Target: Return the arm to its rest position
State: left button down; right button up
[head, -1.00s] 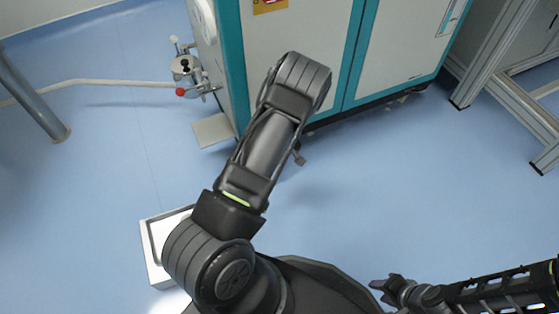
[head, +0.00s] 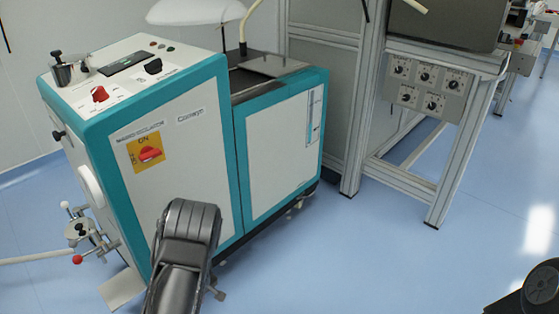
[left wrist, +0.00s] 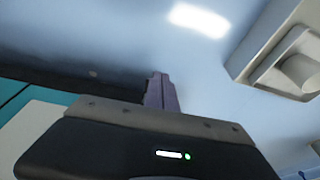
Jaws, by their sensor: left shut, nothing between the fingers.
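In the left wrist view my left gripper (left wrist: 161,90) is shut, its narrow purple-grey fingers together and empty. They are over the blue floor, apart from anything visible. In the head view a dark link of my left arm (head: 182,255) rises from the bottom edge in front of the teal and white machine. The left gripper itself is not visible in the head view. My right gripper is not in view; only a dark part of my own body shows in the bottom right corner.
The teal and white machine (head: 185,115) stands close beyond my left arm. A metal valve fitting (head: 82,232) sticks out at its left. An aluminium frame bench (head: 455,150) stands right. A white tray-like object (left wrist: 262,62) lies upper right in the wrist view. Blue floor (head: 350,260) is free.

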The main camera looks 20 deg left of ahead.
pick_arm(q)
jog(key=s+d+f+m+h, duration=0.25)
jog(key=s+d+m, duration=0.6)
jog(key=d, duration=0.65)
jog(key=s+d+r+m+h, duration=0.1)
jog(key=s+d+r+h, duration=0.15)
jog(key=s+d, duration=0.5)
jog(key=s+d+r+m+h, duration=0.1)
jog(key=s+d+r, duration=0.25)
jog(key=d, duration=0.65)
notch_tip(320, 180, up, 27)
jog(key=s+d+p, duration=0.1)
jog(key=p, duration=2.6)
jog(key=shift+s+d+h+p, duration=0.15)
jog(key=shift+s+h+p, duration=0.15)
jog(key=shift+s+p, duration=0.1)
jog(key=shift+w, duration=0.15)
